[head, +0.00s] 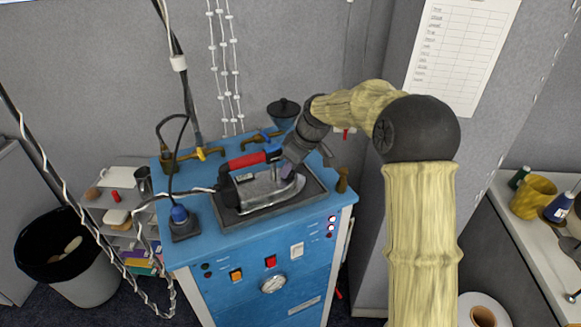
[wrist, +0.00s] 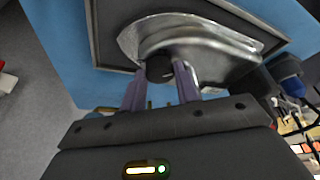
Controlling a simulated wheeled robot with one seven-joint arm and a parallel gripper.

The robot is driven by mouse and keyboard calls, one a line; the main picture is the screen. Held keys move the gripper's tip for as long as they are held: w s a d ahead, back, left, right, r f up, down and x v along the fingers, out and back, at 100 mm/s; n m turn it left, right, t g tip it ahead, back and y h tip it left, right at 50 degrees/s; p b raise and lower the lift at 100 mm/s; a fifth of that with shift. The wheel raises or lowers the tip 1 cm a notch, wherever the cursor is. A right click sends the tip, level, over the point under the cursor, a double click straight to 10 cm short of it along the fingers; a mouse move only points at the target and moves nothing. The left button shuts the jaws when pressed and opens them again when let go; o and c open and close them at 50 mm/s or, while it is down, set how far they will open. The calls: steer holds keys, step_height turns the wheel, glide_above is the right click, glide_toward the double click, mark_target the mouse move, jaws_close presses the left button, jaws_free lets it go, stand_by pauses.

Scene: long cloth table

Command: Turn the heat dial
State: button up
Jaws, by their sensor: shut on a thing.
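A steam iron (head: 262,190) with a silver body and a red and black handle (head: 250,160) rests on a dark tray (head: 240,217) on top of a blue machine. In the wrist view the iron's silver body (wrist: 215,40) lies just beyond my fingers. My gripper (head: 289,171) reaches down to the iron's right end in the head view. In the wrist view its two purple fingers (wrist: 162,76) are shut on a small dark round knob, the heat dial (wrist: 158,71), at the iron's side. The fingers hide part of the dial, and its markings cannot be read.
Brass valves (head: 202,153) and a dark funnel (head: 284,108) stand behind the iron. A bin (head: 85,280) stands on the floor.

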steer(key=shift+r, duration=0.1)
steer(key=o, duration=1)
steer(key=b+v, duration=0.1)
steer(key=v, duration=1.6)
steer(key=shift+d+r+b, duration=0.1)
steer(key=shift+d+b, duration=0.1)
steer(key=shift+b, duration=0.15)
